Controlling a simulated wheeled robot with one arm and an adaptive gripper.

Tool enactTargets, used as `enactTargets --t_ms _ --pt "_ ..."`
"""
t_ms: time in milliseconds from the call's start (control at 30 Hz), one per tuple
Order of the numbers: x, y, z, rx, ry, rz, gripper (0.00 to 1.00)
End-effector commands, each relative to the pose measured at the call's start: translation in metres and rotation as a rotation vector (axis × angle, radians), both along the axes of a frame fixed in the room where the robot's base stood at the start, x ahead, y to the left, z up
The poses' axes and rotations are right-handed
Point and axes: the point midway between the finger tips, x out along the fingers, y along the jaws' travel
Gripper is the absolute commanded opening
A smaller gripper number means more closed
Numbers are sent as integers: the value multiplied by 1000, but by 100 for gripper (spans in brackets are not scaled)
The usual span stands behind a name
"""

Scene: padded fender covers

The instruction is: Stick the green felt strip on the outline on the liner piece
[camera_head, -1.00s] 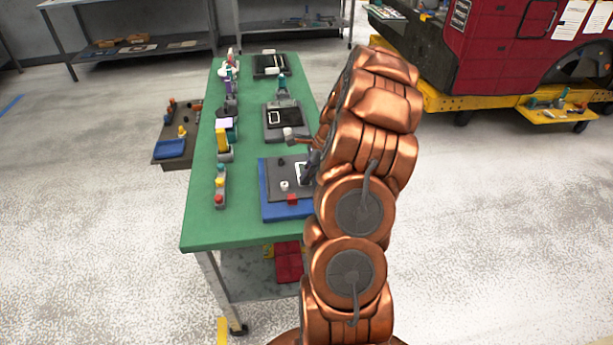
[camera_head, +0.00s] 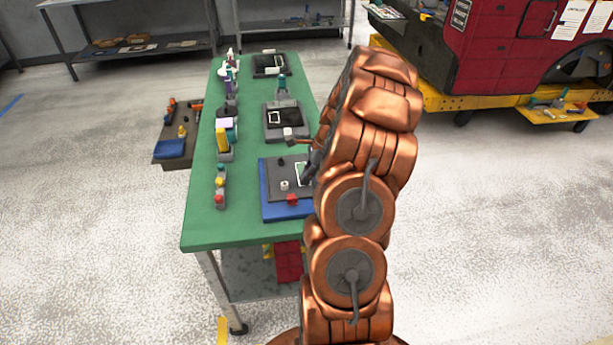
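The dark grey liner piece (camera_head: 277,173) lies on a blue mat (camera_head: 267,208) at the near right of the green table. A white outline (camera_head: 298,167) is marked near its right side. A small green patch (camera_head: 302,173) shows within the outline; it may be the green felt strip, but it is too small to be sure. My gripper (camera_head: 309,173) is low over the right part of the liner piece, beside the outline. It is mostly hidden behind my copper arm, and its fingertips cannot be made out clearly.
A white cylinder (camera_head: 284,185) and a red block (camera_head: 292,199) sit near the liner's front. Another dark piece with a white outline (camera_head: 274,117) lies behind. Several small coloured items line the table's left side. A side tray (camera_head: 163,163) adjoins the left edge.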

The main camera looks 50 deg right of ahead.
Motion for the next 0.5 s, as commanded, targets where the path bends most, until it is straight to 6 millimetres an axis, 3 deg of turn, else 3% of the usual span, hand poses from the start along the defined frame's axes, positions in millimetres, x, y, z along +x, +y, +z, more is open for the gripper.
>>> enactTargets --t_ms 300,500 --pt "-1 1 -2 2 3 2 0" --pt "-1 0 -2 2 2 1 23"
